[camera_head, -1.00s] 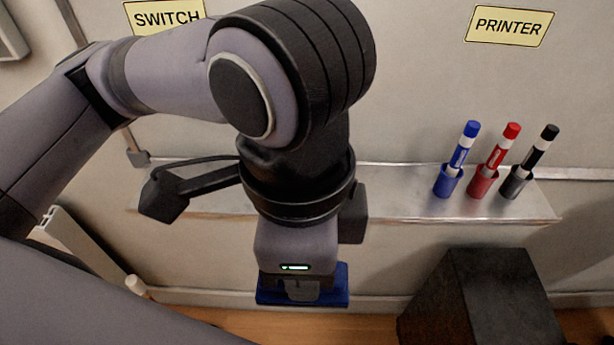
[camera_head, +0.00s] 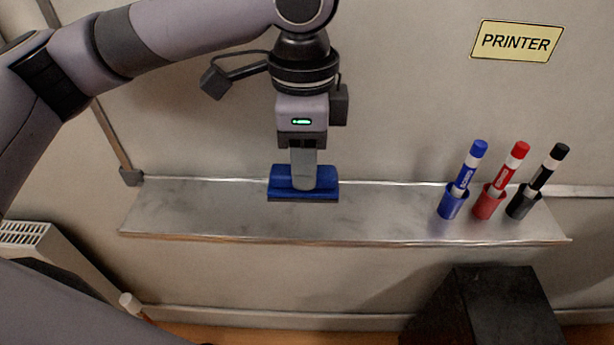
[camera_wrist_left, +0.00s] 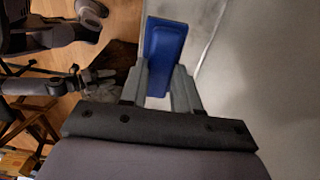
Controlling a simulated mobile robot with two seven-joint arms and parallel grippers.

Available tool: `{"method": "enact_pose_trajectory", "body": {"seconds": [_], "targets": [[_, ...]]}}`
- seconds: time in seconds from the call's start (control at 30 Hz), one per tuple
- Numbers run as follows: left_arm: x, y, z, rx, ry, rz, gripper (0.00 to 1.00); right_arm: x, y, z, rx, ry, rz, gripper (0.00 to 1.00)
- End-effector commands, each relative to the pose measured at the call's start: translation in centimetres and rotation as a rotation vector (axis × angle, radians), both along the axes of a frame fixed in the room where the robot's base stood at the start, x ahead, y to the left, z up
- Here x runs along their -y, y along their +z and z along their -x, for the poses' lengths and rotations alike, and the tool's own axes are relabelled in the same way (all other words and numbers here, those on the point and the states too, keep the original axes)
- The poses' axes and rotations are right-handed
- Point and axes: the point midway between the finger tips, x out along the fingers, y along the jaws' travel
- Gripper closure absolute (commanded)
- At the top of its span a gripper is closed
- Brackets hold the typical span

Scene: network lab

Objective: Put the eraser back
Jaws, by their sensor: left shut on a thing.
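The eraser (camera_head: 281,184) is a blue block with a dark underside. My left gripper (camera_head: 304,182) is shut on it and points down, with the eraser at or just above the metal ledge (camera_head: 190,210) on the wall. I cannot tell whether the eraser touches the ledge. In the left wrist view the blue eraser (camera_wrist_left: 165,50) sits between the two grey fingers (camera_wrist_left: 160,88), with the ledge beside and beyond it.
Blue (camera_head: 453,203), red (camera_head: 488,203) and black (camera_head: 522,203) holders with matching markers stand at the ledge's right end. A dark box (camera_head: 500,305) is below right. A PRINTER sign (camera_head: 517,41) is on the wall. The ledge is clear on both sides of the eraser.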

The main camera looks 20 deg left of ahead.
Motion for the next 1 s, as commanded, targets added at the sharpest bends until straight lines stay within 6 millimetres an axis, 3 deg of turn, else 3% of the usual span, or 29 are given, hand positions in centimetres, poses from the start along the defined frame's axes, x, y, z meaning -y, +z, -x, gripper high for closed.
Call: {"method": "enact_pose_trajectory", "body": {"seconds": [0.1, 0.2, 0.43, 0.6, 1.0], "targets": [[-0.7, 0.1, -2.3, 0.001, 0.004, 0.001, 0.97, 0.0, 0.2, 0.0, 0.000, 0.001, 0.001, 0.57], [-0.6, -1.9, -2.2, -0.001, -0.003, -0.001, 0.97, 0.0, -0.1, 0.0, 0.000, 0.000, 0.001, 0.57], [-0.6, -3.9, -2.1, 0.000, -0.002, 0.000, 0.97, 0.0, -0.4, 0.1, -0.003, -0.001, 0.001, 0.57], [-0.6, -6.5, -2.1, -0.001, -0.002, -0.001, 0.97, 0.1, -0.7, 0.1, -0.005, -0.002, 0.000, 0.57], [-0.7, -7.0, -2.5, 0.000, -0.002, 0.001, 0.97, 0.0, -0.4, 0.1, -0.004, -0.001, -0.001, 0.57]]}}
